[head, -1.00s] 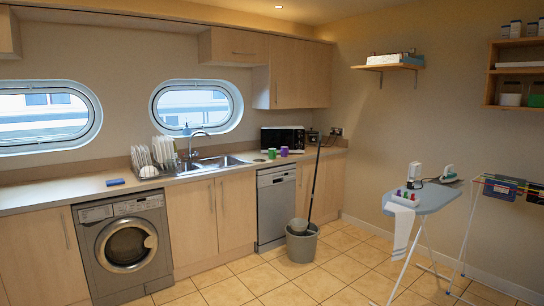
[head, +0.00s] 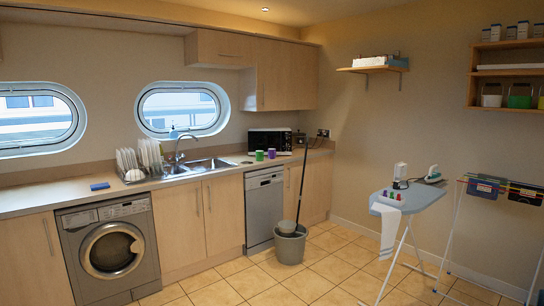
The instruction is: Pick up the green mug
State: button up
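A green mug (head: 259,155) stands upright on the counter, right of the sink and in front of the microwave. A purple mug (head: 272,153) stands close beside it on its right. Both are small and far off in the head view. My gripper is not in the head view.
A grey mop bucket (head: 289,246) with a mop stands on the floor in front of the counter, right of the dishwasher (head: 264,208). An ironing board (head: 411,198) and a drying rack (head: 500,192) stand at the right. The tiled floor (head: 245,284) in the foreground is clear.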

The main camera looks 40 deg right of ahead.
aim_at(260, 154)
jog(key=z, duration=0.3)
jog(key=i, duration=0.5)
jog(key=z, duration=0.65)
jog(key=i, duration=0.65)
jog(key=z, duration=0.8)
jog(key=i, duration=2.8)
jog(key=u, duration=0.75)
jog(key=i, duration=0.7)
jog(key=u, duration=0.65)
jog(key=i, duration=0.6)
jog(key=u, duration=0.2)
